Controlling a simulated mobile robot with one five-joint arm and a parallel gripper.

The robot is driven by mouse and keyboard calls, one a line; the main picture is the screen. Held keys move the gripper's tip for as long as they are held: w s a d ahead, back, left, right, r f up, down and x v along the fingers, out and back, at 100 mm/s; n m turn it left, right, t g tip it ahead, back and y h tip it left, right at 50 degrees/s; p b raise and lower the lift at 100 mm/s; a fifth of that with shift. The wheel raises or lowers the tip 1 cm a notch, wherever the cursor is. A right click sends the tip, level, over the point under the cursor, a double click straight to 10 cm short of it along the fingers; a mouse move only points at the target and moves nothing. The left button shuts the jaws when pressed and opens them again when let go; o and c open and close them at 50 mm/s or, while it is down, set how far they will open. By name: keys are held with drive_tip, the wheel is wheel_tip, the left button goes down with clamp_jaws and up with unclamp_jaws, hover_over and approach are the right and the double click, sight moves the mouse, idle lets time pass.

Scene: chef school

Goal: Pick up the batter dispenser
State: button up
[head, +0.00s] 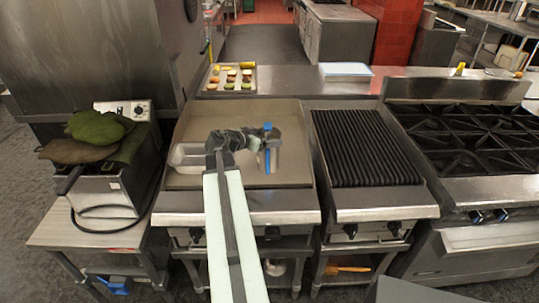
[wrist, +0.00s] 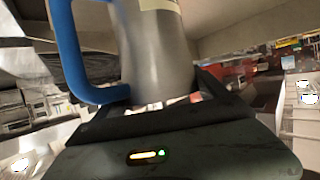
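The batter dispenser is a grey metal cylinder with a blue handle. In the head view the dispenser (head: 274,160) is upright over the right part of the griddle, with its blue handle facing me. In the wrist view the dispenser (wrist: 155,55) fills the middle, close up, with the handle on the left and a pale label near the top. My gripper (wrist: 160,98) has its dark fingers on both sides of the dispenser's lower end. The fingertips are hidden, so I cannot tell whether they press on it.
A clear container (head: 187,156) lies on the griddle (head: 190,182) left of my gripper. A ribbed grill (head: 362,150) and a burner range (head: 460,135) stand to the right. A fryer with green leaf-like items (head: 98,127) is at the left. A food tray (head: 215,82) sits behind.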

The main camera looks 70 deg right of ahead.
drive_tip(key=c, duration=1)
drive_tip(key=shift+o, duration=0.2)
